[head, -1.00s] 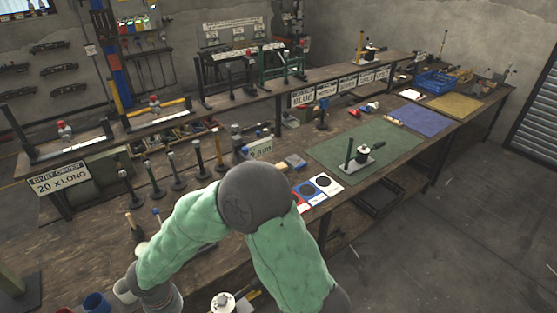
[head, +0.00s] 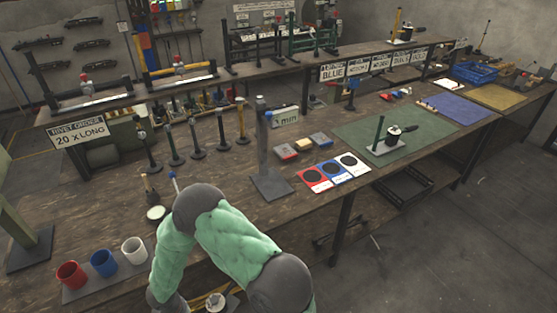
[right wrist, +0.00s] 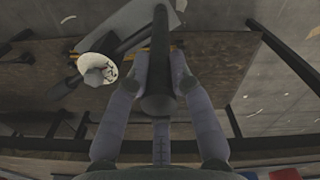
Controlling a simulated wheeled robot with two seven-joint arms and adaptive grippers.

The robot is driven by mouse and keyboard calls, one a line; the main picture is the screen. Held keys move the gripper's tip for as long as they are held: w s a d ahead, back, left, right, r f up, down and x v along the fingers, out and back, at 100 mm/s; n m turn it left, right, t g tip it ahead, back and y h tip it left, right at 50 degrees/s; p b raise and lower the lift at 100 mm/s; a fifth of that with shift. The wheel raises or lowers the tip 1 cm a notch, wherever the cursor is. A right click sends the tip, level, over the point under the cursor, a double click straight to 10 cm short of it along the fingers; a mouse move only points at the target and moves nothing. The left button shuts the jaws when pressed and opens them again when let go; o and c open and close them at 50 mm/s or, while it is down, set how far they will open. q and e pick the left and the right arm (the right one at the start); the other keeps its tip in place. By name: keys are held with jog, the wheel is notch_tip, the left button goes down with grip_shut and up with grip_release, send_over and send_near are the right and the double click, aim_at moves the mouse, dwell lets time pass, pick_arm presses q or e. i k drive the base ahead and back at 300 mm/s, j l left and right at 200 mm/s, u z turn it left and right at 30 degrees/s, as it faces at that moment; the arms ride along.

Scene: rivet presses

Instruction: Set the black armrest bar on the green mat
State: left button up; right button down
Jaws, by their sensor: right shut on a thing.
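My right gripper (right wrist: 158,88) is shut on the dark bar (right wrist: 158,60), seen in the right wrist view. A grey plate (right wrist: 143,20) lies at the bar's far end, and a white disc with a dark lever (right wrist: 97,68) is beside it. A similar white disc (head: 215,301) shows at the bottom edge of the head view, where my arm hides the gripper and most of the bar. The green mat (head: 437,130) lies on the bench at right of centre. A green-posted press (head: 382,147) on a grey plate stands on it. My left gripper is in neither view.
Red, blue and white swatch cards (head: 335,173) lie beside the mat's left edge. A tall grey post (head: 263,150) stands nearer. Cups (head: 103,262) stand front left. A blue mat (head: 455,108) is further right. The green mat is bare around the press.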

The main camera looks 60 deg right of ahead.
aim_at(372, 131)
jog(key=k+l, duration=0.2)
jog(key=l, duration=0.4)
jog(key=k+l+z, duration=0.15)
jog(key=l, duration=0.45)
jog(key=k+l, duration=0.25)
jog(key=l, duration=0.35)
jog(key=k+l+z, duration=0.15)
jog(key=l, duration=0.45)
jog(key=k+l, duration=0.15)
jog(key=l, duration=0.5)
jog(key=k+l+z, duration=0.1)
jog(key=l, duration=0.5)
jog(key=k+l+z, duration=0.1)
jog(key=l, duration=0.55)
jog(key=k+l, duration=0.15)
jog(key=l, duration=0.5)
jog(key=z, duration=0.05)
